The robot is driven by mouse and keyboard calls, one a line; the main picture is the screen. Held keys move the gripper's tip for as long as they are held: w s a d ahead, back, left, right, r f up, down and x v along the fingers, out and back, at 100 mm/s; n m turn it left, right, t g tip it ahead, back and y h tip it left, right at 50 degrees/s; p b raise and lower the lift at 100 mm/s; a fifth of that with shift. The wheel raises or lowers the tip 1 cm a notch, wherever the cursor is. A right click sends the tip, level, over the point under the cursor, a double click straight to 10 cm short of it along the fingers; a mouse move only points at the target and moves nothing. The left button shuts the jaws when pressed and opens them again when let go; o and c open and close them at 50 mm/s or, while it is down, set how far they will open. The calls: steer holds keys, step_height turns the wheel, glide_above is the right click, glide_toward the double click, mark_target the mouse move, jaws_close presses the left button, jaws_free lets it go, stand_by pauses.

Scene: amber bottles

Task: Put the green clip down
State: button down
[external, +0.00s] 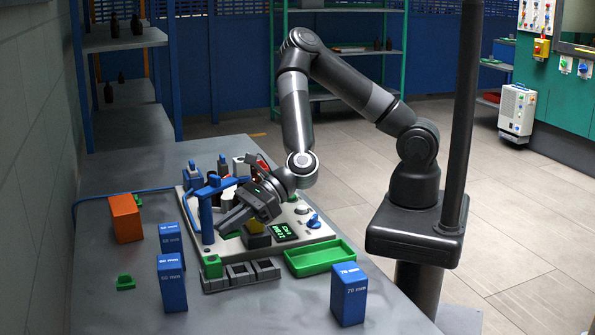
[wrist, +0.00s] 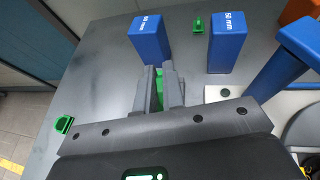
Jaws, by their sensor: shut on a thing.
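My gripper (wrist: 159,88) is shut on a green clip (wrist: 160,80), seen in the wrist view as a green strip between the two grey fingers, which hide most of it. In the external view my gripper (external: 226,224) is low over the pale panel board (external: 318,234), with its fingers pointing left and down. A green bit shows near the fingertips there, but I cannot tell if it touches anything. Another green clip (external: 125,282) lies on the table at the left and also shows in the wrist view (wrist: 199,24). A further green piece (external: 212,265) sits on the grey slotted block (external: 243,275).
Blue marked blocks (external: 172,284) (external: 170,241) (external: 348,294) stand on the table. A blue post (external: 206,215) rises close beside my gripper. An orange block (external: 125,218) is at the left. An empty green tray (external: 320,258) lies at the front. Bare table (external: 100,315) is at front left.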

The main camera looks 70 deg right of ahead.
step_height(320, 180, up, 13)
steer(key=w+r+n, duration=0.1)
steer(key=w+r, duration=0.3)
steer(key=w, duration=1)
steer(key=w+d+f+n+g+y, duration=0.1)
steer(key=w+d+f, duration=0.1)
steer(key=w+d, duration=0.85)
steer(key=w+d+f+g, duration=0.1)
steer(key=w+d, duration=0.6)
steer(key=w, duration=0.6)
glide_above(122, 204)
steer(key=f, duration=1.2)
steer(key=shift+d+f, duration=0.1)
steer(key=shift+d, duration=0.1)
steer(key=shift+a+f, duration=0.15)
steer(key=shift+f, duration=1.95)
steer(key=shift+f, duration=0.1)
